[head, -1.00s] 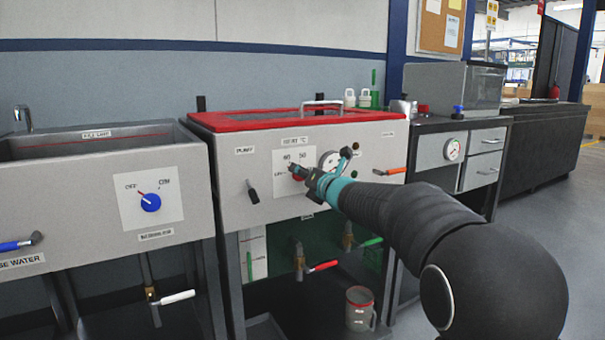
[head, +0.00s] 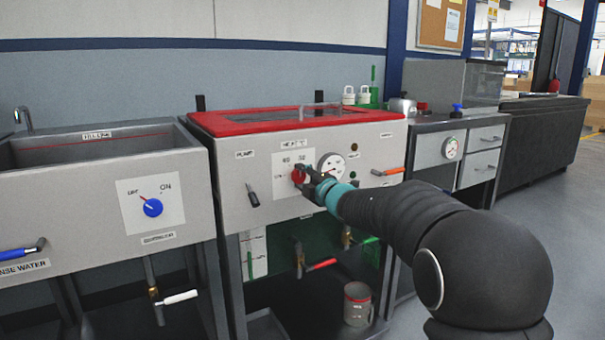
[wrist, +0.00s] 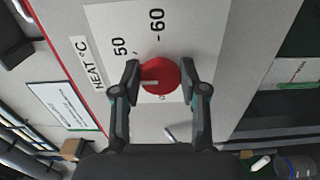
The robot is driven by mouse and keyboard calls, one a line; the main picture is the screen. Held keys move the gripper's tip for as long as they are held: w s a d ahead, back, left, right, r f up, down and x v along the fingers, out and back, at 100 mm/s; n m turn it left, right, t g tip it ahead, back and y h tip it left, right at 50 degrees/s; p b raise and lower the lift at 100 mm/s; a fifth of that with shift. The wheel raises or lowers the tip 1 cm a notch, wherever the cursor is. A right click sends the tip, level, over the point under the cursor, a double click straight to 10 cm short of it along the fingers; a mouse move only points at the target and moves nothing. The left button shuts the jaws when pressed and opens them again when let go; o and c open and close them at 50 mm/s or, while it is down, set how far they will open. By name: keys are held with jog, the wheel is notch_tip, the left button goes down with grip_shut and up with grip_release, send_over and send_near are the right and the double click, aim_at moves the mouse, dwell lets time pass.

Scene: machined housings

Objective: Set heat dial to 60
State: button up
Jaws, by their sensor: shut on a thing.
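The red heat dial (wrist: 160,76) sits on a white plate with the marks 50 and 60 on the machine's front panel. It also shows in the head view (head: 297,177). My gripper (wrist: 161,77) is shut on the dial, one finger on each side of it. In the head view my gripper (head: 309,180) reaches the panel from the right. A short white line on the dial points left in the wrist view, toward the HEAT °C lettering, not toward the 60. The part of the plate below the dial is partly hidden.
A round gauge (head: 331,166) sits just right of the dial. A dark pump lever (head: 252,192) is to its left, and an orange-handled lever (head: 388,172) is to the right.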

jog(key=m+p, duration=0.2)
jog(key=m, duration=0.2)
jog(key=shift+m, duration=0.3)
jog(key=m+p, duration=0.2)
jog(key=m, duration=0.2)
jog(key=shift+a+m+p, duration=0.1)
jog(key=shift+m+p, duration=0.2)
jog(key=shift+p, duration=0.05)
jog(key=m+p, duration=0.2)
jog(key=m, duration=0.2)
jog(key=shift+s+f, duration=0.1)
jog(key=shift+f, duration=0.05)
jog(key=shift+a+f+m, duration=0.1)
jog(key=shift+m, duration=2.2)
jog(key=o, duration=1.1)
